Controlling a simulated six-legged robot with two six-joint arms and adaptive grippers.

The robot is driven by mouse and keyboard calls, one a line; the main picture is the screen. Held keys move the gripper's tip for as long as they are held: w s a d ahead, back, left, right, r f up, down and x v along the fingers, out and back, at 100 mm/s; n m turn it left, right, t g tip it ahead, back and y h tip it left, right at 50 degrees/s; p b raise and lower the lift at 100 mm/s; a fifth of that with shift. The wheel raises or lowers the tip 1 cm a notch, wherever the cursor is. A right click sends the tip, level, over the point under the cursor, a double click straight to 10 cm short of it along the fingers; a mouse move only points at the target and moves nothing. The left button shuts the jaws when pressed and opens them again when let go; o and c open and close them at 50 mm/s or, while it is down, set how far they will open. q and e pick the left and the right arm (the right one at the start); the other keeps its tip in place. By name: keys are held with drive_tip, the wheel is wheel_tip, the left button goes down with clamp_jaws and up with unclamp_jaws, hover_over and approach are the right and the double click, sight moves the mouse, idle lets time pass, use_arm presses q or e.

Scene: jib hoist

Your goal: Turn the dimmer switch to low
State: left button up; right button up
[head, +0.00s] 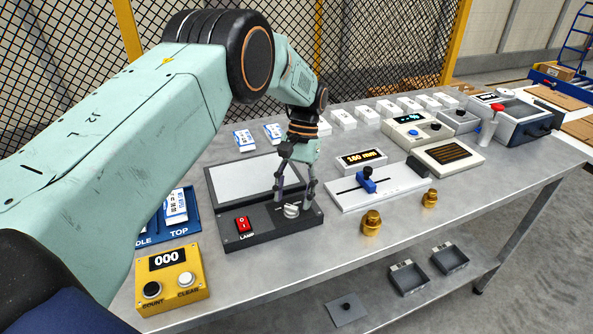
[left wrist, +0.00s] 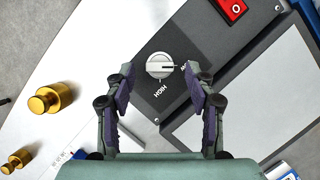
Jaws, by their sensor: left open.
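The dimmer switch is a round whitish knob (head: 291,210) on a dark box (head: 262,234), beside a red rocker switch (head: 243,224) labelled LAMP. My left gripper (head: 296,201) is open and points down over the knob. In the left wrist view its fingertips (left wrist: 159,71) stand on either side of the knob, with visible gaps. My right gripper is not in view.
A pale panel (head: 250,179) lies behind the dark box. A yellow counter box (head: 172,279) stands at front left. A slider unit (head: 385,186) and two brass weights (head: 372,222) are to the right. Bare table lies in front of the box.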

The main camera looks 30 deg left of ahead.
use_arm(q)
drive_tip(key=v, duration=1)
drive_tip(key=shift+r, duration=0.2)
